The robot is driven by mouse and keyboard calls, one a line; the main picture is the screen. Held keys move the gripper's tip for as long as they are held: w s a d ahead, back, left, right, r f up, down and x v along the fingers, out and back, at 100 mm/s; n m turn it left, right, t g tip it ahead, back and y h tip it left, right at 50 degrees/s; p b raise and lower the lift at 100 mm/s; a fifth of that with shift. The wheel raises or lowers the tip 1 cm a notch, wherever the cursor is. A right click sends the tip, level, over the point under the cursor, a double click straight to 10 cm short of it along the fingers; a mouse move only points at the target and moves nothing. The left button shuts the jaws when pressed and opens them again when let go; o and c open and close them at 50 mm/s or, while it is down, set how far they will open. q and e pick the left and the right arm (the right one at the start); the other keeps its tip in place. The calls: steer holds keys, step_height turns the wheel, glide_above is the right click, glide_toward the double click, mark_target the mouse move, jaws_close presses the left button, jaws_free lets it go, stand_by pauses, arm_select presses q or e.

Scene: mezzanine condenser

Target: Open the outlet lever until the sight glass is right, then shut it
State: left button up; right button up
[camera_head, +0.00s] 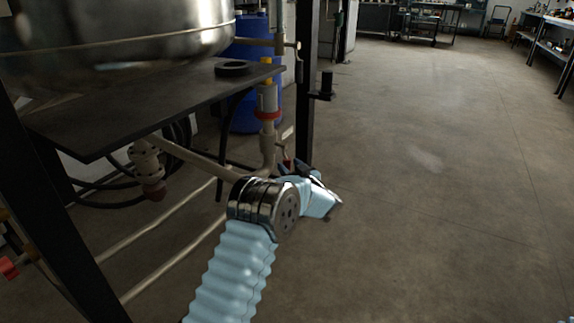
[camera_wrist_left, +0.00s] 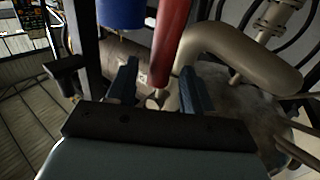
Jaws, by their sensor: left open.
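My left gripper (camera_head: 298,168) is open, beside the pipework under the platform's right corner. In the left wrist view its two blue fingers (camera_wrist_left: 159,90) stand apart. The red lever (camera_wrist_left: 171,40) reaches down between them, its lower end near a metal fitting; I cannot tell whether a finger touches it. In the head view only a small red bit of the lever shows by the gripper. A pale, partly clear section of the upright pipe, likely the sight glass (camera_head: 266,98), sits above a red collar; its level is too small to read.
A steel vessel (camera_head: 110,38) stands over a dark platform (camera_head: 150,105). A black post (camera_head: 305,90) rises just behind my left gripper. A blue drum (camera_head: 247,85) stands behind the pipe. A beige bent pipe (camera_wrist_left: 240,55) is close beside the fingers. The floor at right is clear.

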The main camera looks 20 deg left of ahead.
arm_select(q)
steer(key=shift+x, duration=1.35)
jaws_close()
